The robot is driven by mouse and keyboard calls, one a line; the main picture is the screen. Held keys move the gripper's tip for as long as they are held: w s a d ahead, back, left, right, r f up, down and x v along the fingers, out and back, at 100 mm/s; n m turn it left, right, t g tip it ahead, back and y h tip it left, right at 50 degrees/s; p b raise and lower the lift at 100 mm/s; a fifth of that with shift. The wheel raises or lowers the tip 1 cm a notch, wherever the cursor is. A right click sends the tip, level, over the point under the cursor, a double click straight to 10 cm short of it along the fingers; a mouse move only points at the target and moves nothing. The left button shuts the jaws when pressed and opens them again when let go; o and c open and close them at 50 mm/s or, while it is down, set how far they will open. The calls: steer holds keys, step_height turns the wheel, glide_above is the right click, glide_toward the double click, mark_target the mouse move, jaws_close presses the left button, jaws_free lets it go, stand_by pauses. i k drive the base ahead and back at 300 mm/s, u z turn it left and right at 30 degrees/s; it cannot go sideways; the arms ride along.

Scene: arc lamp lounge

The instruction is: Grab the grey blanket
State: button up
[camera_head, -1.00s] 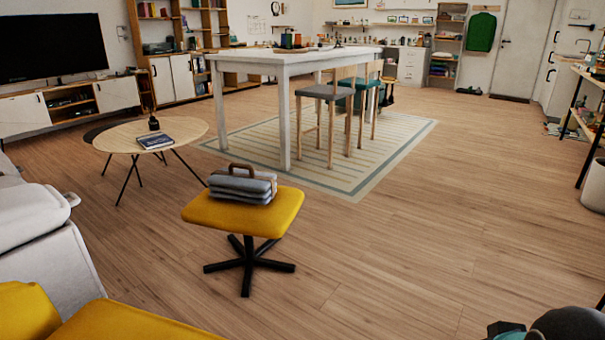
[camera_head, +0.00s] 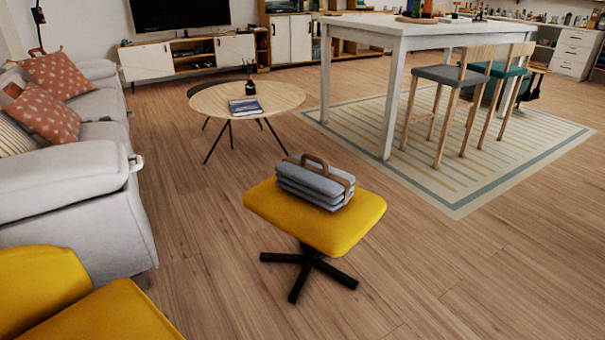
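The grey blanket (camera_head: 308,187) is folded in layers, with a brown strap and handle around it. It lies on the yellow stool (camera_head: 345,228), which stands on a dark star-shaped base in the middle of the head view. The blanket sits toward the back of the seat, and nothing covers it. My gripper does not show in the head view now.
A yellow seat (camera_head: 110,315) is at the lower left, with a grey sofa (camera_head: 85,190) behind it. A round wooden table (camera_head: 205,100) stands behind the stool. A white high table (camera_head: 400,30) and bar stools stand on a striped rug (camera_head: 470,195). Floor at lower right is clear.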

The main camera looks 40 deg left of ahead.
mark_target(309, 176)
steer(key=u, duration=0.75)
steer(key=i, duration=0.9)
steer(key=u, duration=0.9)
